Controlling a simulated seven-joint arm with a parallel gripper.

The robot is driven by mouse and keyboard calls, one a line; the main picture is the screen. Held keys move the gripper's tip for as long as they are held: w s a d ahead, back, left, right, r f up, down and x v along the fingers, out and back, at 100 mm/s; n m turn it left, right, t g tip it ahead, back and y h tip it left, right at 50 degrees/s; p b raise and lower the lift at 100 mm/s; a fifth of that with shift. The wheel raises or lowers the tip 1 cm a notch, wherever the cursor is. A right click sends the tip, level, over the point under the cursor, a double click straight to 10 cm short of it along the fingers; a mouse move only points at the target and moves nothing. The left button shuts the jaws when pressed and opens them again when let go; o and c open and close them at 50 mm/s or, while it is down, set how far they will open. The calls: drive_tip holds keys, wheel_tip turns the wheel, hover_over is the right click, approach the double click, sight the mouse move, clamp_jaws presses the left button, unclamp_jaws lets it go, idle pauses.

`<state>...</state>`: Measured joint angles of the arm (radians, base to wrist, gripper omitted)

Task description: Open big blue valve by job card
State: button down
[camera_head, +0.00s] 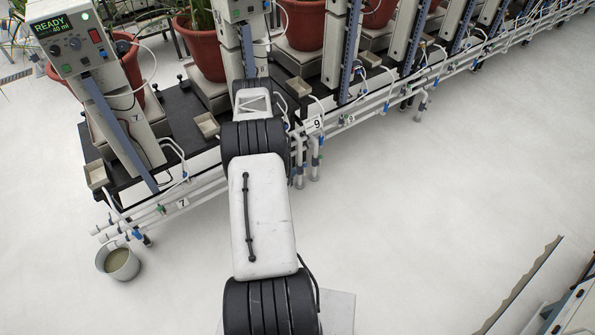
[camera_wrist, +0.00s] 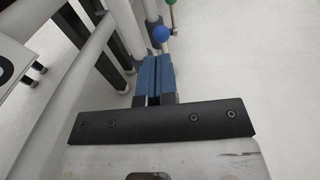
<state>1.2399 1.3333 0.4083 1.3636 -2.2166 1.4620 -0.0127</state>
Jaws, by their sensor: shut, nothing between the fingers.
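In the wrist view, my gripper (camera_wrist: 151,62) is shut and empty, its two blue fingers pressed together. Small blue fittings sit on the white pipes, one near the low left end (camera_head: 137,234). I cannot tell which is the big blue valve. No job card is readable.
White pipes (camera_head: 430,75) run along the black bench, with tags "7" (camera_head: 183,202) and "9" (camera_head: 316,124). A display (camera_head: 62,25) reads "READY 40 ml". A bucket of liquid (camera_head: 118,264) stands below the left pipe end. The floor to the right is mostly clear.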

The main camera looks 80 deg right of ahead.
drive_tip(key=v, duration=0.7)
drive_tip(key=shift+w+a+r, duration=0.2)
drive_tip(key=shift+a+r, duration=0.1)
drive_tip(key=shift+r, duration=0.15)
idle(0.4)
